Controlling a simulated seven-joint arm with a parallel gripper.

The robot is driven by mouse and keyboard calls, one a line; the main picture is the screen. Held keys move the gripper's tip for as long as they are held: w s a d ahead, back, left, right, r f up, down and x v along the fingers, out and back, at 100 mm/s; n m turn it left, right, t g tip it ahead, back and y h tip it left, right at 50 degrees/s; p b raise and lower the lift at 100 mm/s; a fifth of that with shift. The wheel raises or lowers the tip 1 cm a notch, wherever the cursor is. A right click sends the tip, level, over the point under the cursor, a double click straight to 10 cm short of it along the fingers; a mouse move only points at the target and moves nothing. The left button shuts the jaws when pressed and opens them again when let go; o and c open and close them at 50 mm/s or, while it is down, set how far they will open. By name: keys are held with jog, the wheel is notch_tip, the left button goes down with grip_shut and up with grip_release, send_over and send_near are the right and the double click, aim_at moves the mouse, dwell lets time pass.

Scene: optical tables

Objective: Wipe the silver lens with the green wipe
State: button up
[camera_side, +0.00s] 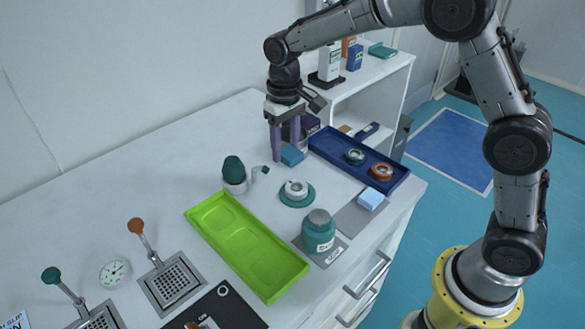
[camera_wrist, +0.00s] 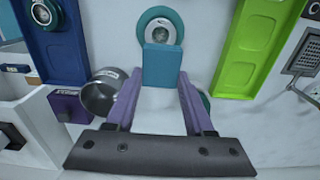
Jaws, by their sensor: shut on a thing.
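My gripper (camera_side: 283,147) has purple fingers and is shut on the green wipe (camera_side: 292,155), a teal block held at the fingertips. In the wrist view the wipe (camera_wrist: 163,66) sits between the tips of my gripper (camera_wrist: 160,82). The silver lens (camera_side: 297,188) rests on a round teal holder (camera_side: 296,201) on the white table. In the wrist view the lens (camera_wrist: 162,31) lies just beyond the wipe's far edge, and the wipe covers the near part of the holder. In the side view the wipe is behind the lens, apart from it.
A blue tray (camera_side: 333,150) holds a green-ringed lens (camera_side: 355,157) and a copper one (camera_side: 382,171). A lime tray (camera_side: 248,246), teal bottle (camera_side: 319,232), light blue block (camera_side: 371,199) and teal bulb in a white cup (camera_side: 233,172) stand around. A metal bowl (camera_wrist: 100,97) is beside my fingers.

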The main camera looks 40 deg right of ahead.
aim_at(298, 187)
jog(key=shift+f, duration=3.4)
jog(key=shift+s+d+f, duration=0.1)
jog(key=shift+s+f, duration=0.35)
jog(key=shift+s, duration=0.4)
jog(key=shift+s+d, duration=0.15)
jog(key=shift+s, duration=1)
jog(key=shift+w, duration=0.15)
jog(key=shift+w+a+r, duration=0.1)
jog(key=shift+w+a, duration=0.05)
jog(key=shift+w, duration=0.8)
jog(key=shift+w+a, duration=0.1)
jog(key=shift+w, duration=0.85)
jog(key=shift+s+r, duration=0.1)
jog(key=shift+r, duration=3.7)
